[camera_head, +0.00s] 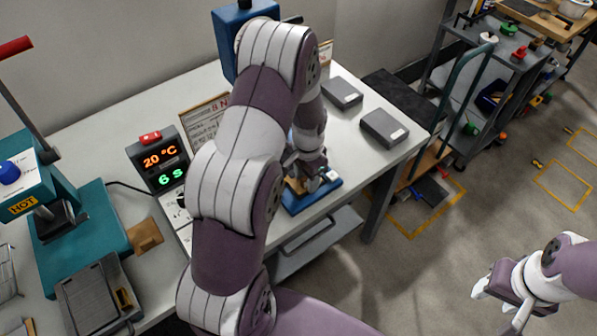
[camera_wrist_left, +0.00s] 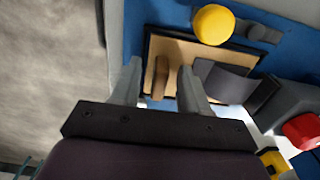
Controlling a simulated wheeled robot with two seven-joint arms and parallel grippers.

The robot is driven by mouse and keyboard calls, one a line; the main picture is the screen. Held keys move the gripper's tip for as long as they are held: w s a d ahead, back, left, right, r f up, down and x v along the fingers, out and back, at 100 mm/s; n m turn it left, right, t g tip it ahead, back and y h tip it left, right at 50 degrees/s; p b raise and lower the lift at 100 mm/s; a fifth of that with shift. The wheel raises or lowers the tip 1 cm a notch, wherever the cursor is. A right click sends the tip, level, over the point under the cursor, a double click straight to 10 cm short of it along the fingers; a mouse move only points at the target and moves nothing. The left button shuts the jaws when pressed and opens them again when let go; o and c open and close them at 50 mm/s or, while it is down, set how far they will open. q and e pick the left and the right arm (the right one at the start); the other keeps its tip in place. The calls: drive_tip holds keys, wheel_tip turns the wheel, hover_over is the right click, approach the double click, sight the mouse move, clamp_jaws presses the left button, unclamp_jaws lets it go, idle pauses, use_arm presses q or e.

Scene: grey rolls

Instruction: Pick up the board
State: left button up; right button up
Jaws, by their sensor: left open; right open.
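A flat tan board (camera_wrist_left: 215,50) lies in a dark frame on the blue base (camera_wrist_left: 150,12) of a small machine. An upright brown piece (camera_wrist_left: 158,78) shows over it, between the fingertips of my left gripper (camera_wrist_left: 160,92). The fingers stand apart on both sides of the brown piece; I cannot tell whether they touch it. In the head view my left gripper (camera_head: 305,180) is over the blue base (camera_head: 318,200), and my arm hides much of that spot. My right gripper (camera_head: 497,308) is open and empty over the floor at lower right.
A teal press (camera_head: 85,225) marked HOT stands at left, with a small brown piece (camera_head: 146,235) beside it. A display box (camera_head: 160,160) reads 20 °C and 6 s. Two grey boxes (camera_head: 384,128) lie on the table's right. A shelf cart (camera_head: 490,70) stands behind.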

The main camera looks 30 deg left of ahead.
use_arm(q)
drive_tip(key=shift+w, duration=0.2)
drive_tip(key=shift+s+r, duration=0.1)
drive_tip(key=shift+s, duration=0.2)
clamp_jaws()
drive_tip(key=shift+w, duration=0.15)
